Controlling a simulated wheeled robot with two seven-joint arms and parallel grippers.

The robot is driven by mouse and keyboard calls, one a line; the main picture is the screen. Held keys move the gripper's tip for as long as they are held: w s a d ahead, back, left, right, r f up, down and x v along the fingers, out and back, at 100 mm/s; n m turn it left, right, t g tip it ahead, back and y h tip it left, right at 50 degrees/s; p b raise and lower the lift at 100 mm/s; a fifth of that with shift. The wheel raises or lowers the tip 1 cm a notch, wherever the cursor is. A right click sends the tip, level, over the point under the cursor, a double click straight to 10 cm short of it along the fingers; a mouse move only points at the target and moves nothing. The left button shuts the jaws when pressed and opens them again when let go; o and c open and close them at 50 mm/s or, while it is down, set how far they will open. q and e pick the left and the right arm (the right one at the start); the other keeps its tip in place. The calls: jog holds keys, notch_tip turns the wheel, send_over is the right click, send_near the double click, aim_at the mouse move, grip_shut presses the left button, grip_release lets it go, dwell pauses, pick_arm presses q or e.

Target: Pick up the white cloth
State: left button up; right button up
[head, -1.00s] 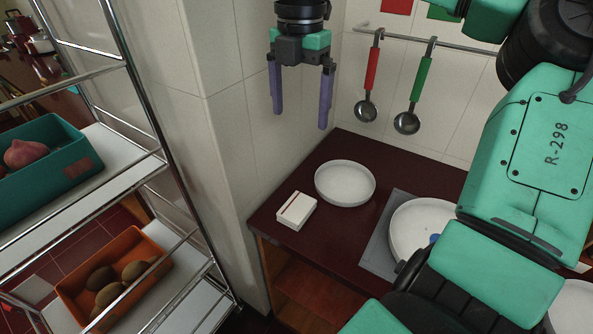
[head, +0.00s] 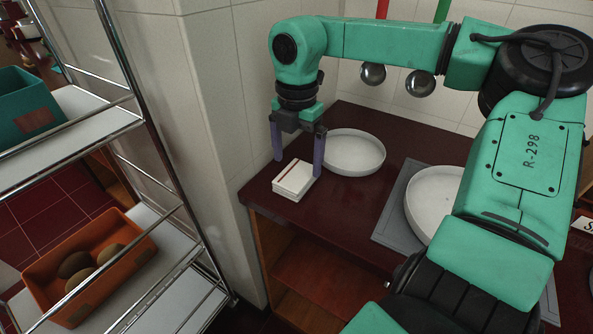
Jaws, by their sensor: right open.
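The white cloth (head: 294,180) looks like a small folded white block with a thin reddish stripe on top. It lies near the left front corner of the dark red counter (head: 330,223). My right gripper (head: 298,167) points down over the cloth. Its two purple fingers are apart, one at the cloth's far left side and one at its right side. Nothing is held between them. Whether the fingers touch the cloth I cannot tell. My left gripper is not in view.
A white round dish (head: 352,160) stands close behind the cloth. A second dish (head: 432,200) sits on a grey mat (head: 391,226) to the right. A tiled wall corner (head: 215,150) rises at left. A metal shelf holds an orange crate (head: 128,225) and a teal crate (head: 40,128).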

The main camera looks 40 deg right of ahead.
aim_at(297, 173)
notch_tip(297, 173, down, 4)
jog(key=shift+w+r, duration=0.1)
jog(key=shift+r, duration=0.1)
jog(key=c, duration=1.2)
jog(key=shift+r, duration=0.1)
notch_tip(297, 173, up, 20)
jog(key=shift+p, duration=0.95)
